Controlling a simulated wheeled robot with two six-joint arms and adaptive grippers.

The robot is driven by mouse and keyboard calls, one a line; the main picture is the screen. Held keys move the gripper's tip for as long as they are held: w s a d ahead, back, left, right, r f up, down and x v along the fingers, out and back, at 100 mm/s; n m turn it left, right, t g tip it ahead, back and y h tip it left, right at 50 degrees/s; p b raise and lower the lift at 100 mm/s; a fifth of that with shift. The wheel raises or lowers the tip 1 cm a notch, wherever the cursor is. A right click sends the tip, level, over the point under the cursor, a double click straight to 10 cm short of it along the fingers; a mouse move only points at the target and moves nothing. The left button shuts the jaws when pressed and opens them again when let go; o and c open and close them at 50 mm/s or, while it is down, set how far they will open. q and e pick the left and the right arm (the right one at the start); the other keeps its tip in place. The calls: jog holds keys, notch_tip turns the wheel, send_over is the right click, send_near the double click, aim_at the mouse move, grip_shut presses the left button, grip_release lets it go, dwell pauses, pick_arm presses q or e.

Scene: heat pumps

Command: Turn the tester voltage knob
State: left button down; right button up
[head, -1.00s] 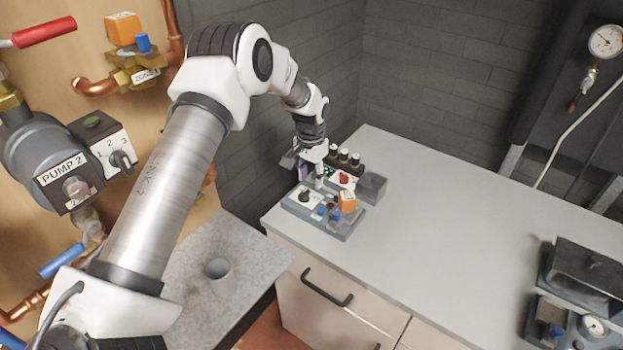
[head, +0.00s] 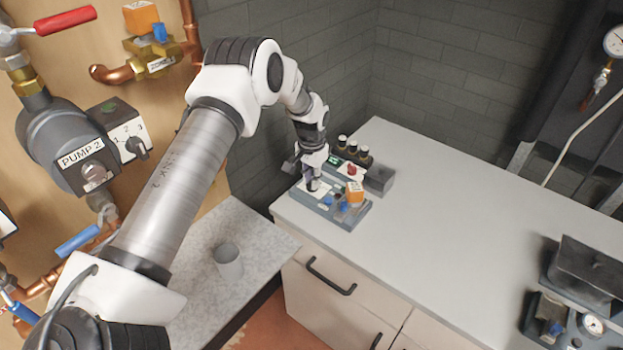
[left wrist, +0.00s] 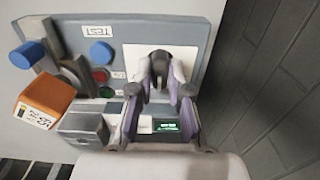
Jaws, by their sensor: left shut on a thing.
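The tester is a grey-blue panel (head: 350,222) at the near left corner of the light bench top. In the left wrist view its face (left wrist: 205,38) shows a "TEST" label, a blue button, a green and a red button, and a small lit green display. The black voltage knob (left wrist: 159,60) stands on a white plate there. My left gripper (left wrist: 160,76) has its purple-grey fingers on both sides of the knob, shut on it. In the head view my left gripper (head: 312,184) reaches down onto the panel and hides the knob. My right gripper is not in view.
An orange block (head: 355,193) stands on the panel, close to the gripper. Dark-capped fittings (head: 353,150) and a grey box (head: 379,179) sit behind. A grey cup (head: 229,262) stands on the lower counter.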

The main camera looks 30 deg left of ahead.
pick_arm(q)
jog(key=shift+f, duration=0.15)
jog(key=shift+f+m+b, duration=0.1)
jog(key=shift+m+b, duration=0.55)
jog(key=shift+m, duration=0.15)
jog(key=shift+m+b, duration=0.6)
jog(key=shift+m, duration=0.6)
jog(key=m+b, duration=0.1)
jog(key=m, duration=0.3)
jog(key=shift+m+b, duration=0.3)
jog(key=shift+m, duration=0.1)
